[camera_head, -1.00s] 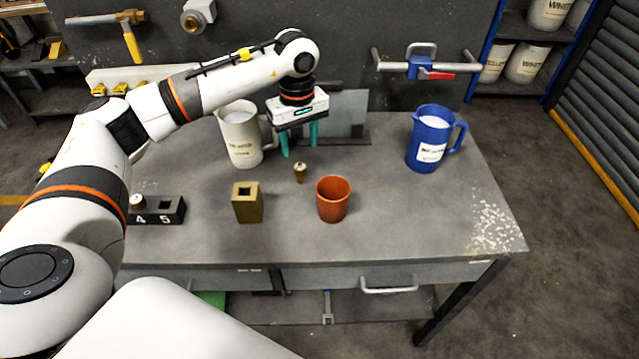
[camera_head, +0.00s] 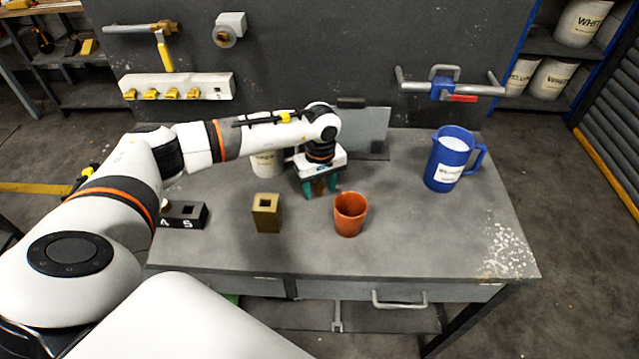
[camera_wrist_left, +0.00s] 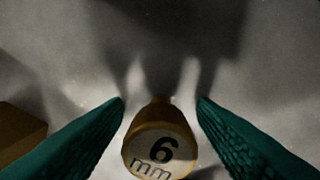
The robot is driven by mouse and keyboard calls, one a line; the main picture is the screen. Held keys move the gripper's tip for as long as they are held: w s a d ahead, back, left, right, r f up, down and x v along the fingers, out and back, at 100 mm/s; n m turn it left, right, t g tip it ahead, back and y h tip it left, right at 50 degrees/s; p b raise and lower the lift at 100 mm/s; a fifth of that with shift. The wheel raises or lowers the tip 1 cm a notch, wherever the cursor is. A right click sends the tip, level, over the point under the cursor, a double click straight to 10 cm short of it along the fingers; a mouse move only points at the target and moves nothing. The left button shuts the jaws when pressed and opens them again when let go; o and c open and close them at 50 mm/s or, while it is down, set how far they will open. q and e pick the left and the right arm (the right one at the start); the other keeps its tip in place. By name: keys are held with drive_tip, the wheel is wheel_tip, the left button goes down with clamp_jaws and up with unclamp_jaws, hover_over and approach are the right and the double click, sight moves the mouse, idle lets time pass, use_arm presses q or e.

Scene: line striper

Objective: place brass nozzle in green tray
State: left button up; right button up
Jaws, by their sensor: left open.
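The brass nozzle (camera_head: 320,188) stands on the workbench, largely covered by my left gripper (camera_head: 320,192) in the head view. In the left wrist view the nozzle (camera_wrist_left: 158,110) shows its round pale top marked "6 mm". The teal fingers of my left gripper (camera_wrist_left: 160,100) are apart, one on each side of the nozzle, with gaps between. The gripper is open and low over the bench. A green sliver (camera_head: 232,298) shows below the bench's front edge; I cannot tell whether it is the green tray. My right gripper is not in view.
A brass block with a square hole (camera_head: 267,214) and an orange cup (camera_head: 350,215) stand in front of the gripper. A black numbered holder (camera_head: 188,215) is at left. A white pitcher (camera_head: 265,164) is behind my arm; a blue pitcher (camera_head: 450,160) is at right. The bench's right front is clear.

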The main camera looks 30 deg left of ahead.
use_arm(q)
clamp_jaws()
